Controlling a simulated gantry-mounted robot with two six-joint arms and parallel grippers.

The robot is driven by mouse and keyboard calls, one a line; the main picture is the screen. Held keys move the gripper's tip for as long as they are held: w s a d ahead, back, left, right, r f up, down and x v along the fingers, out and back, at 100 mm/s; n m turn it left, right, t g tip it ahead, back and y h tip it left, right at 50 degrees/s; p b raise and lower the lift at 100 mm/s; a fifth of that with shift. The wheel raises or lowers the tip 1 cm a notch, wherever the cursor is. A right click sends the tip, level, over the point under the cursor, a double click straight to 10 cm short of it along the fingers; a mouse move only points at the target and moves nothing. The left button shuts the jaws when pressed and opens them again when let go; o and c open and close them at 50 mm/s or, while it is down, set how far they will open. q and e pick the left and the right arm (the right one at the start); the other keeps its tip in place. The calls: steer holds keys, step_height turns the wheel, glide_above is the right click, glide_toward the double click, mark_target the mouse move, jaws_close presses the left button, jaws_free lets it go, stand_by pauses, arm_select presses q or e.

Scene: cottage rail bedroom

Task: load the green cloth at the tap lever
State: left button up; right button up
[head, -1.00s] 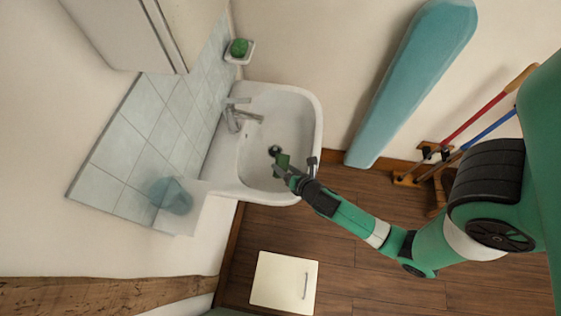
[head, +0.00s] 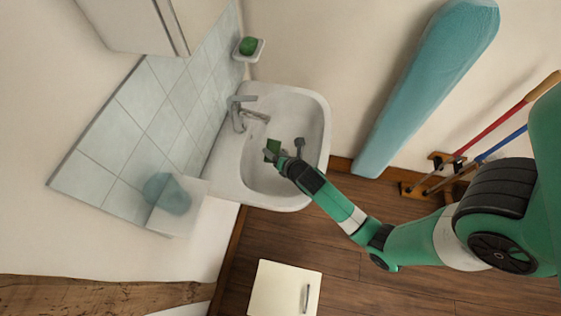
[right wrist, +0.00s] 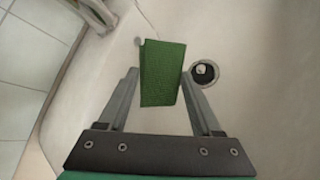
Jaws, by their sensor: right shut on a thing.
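The green cloth (head: 272,149) is a small folded piece held over the white basin. My right gripper (head: 278,154) is shut on it; the cloth (right wrist: 163,73) also shows between the two fingers in the right wrist view, with the drain behind it. The grey tap (head: 242,112) with its lever (head: 243,98) stands on the basin's left rim, up and left of the cloth and apart from it. The tap also shows partly at the top left of the right wrist view (right wrist: 97,12). My left gripper is not in view.
The white basin (head: 314,110) surrounds the gripper. A soap dish (head: 256,52) with a green lump (head: 249,45) is on the wall above. An ironing board (head: 428,85) and long handles (head: 510,113) are at right.

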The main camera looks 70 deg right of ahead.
mark_target(269, 145)
steer(key=shift+w+d+f+b, duration=0.25)
steer(key=shift+w+d, duration=0.5)
steer(key=shift+w, duration=0.15)
steer(key=shift+w+d+f+b, duration=0.25)
steer(key=shift+w+d, duration=0.45)
steer(key=shift+w, duration=0.2)
steer(key=shift+r, duration=0.1)
